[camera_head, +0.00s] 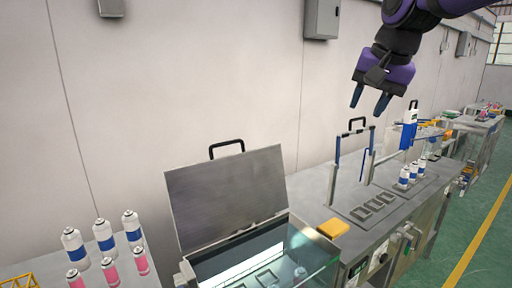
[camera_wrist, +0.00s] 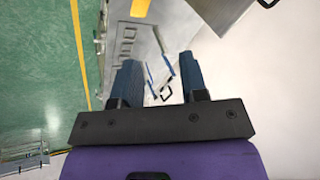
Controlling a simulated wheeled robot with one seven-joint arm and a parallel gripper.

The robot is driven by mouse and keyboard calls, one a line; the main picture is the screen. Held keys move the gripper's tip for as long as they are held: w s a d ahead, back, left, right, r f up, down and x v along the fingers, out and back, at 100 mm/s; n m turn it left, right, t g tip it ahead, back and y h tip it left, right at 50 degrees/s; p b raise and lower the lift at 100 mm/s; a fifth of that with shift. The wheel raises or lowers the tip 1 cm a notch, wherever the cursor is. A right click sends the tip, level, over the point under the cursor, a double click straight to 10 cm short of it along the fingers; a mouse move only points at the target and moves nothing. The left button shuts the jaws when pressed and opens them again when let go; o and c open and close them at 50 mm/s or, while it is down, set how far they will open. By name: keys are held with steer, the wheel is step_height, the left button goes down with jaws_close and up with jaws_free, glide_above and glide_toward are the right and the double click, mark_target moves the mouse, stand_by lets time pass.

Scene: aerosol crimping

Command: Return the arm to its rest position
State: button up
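My gripper (camera_head: 370,98) is at the upper right in the head view, raised above the workbench, its fingers pointing down. The two blue-tipped fingers are apart with nothing between them. In the wrist view my gripper (camera_wrist: 158,85) also shows its fingers spread and empty, with the bench far beyond them. My purple and black arm reaches in from the top right edge of the head view.
A glass-sided box with a raised grey lid (camera_head: 226,198) stands in front. The workbench (camera_head: 345,188) holds a blue-railed frame, an orange block (camera_head: 333,228) and several blue-banded cans (camera_head: 404,178). More cans (camera_head: 104,236) stand on the left table. Air around my gripper looks clear.

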steer(key=s+d+f+n, duration=0.2)
steer(key=s+d+f, duration=0.2)
steer(key=s, duration=0.7)
steer(key=s+d+f+n+t+h, duration=0.1)
steer(key=s+d+f, duration=0.3)
steer(key=s, duration=0.6)
step_height(320, 180, down, 2)
steer(key=shift+s+f+n+h, duration=0.1)
steer(key=shift+s+n+h, duration=0.25)
steer(key=shift+n, duration=0.55)
steer(key=shift+d, duration=0.1)
